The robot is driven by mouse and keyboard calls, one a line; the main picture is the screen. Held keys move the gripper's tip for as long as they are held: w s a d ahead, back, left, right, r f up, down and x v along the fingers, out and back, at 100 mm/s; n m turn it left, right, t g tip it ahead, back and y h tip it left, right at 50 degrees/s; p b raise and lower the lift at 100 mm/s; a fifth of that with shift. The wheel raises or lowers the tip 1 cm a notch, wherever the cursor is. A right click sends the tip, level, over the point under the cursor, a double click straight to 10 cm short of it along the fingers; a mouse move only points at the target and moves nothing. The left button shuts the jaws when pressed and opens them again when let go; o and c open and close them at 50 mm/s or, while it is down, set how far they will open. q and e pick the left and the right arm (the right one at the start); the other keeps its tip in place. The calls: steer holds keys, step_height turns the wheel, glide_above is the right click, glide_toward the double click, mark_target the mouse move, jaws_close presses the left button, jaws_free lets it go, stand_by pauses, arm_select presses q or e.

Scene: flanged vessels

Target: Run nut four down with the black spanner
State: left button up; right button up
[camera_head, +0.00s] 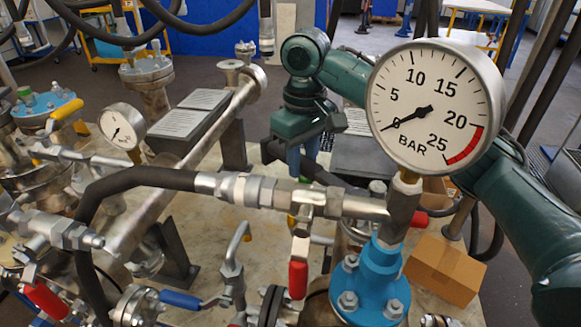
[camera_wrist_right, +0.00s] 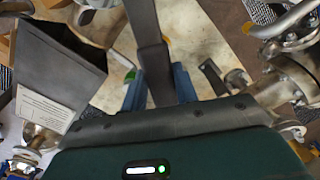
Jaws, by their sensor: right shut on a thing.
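My right gripper (camera_head: 301,160) comes in from the right on a green arm, behind the big gauge and the hose. Its blue fingers point down. In the right wrist view its fingers (camera_wrist_right: 160,92) close on a dark grey-black bar, which looks like the black spanner (camera_wrist_right: 151,50). The bar runs away from the gripper to the top edge; its far end is out of view. In the head view the spanner cannot be told apart from the dark hose. Nuts sit on the blue flange (camera_head: 372,285) in front, but I cannot tell which is nut four. My left gripper is not in view.
A large pressure gauge (camera_head: 434,108) and a black hose (camera_head: 140,178) stand in front of the arm. A cardboard box (camera_head: 445,270) lies at right. A red-handled valve (camera_head: 298,280) and a blue-handled valve (camera_head: 180,299) crowd the front. A slanted grey stand (camera_wrist_right: 55,65) is left in the wrist view.

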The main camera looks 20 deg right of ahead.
steer(key=w+d+r+m, duration=0.1)
steer(key=d+r+m, duration=0.3)
steer(key=r, duration=0.1)
steer(key=shift+d, duration=0.25)
stand_by(0.4)
steer(key=shift+r, duration=0.1)
stand_by(0.7)
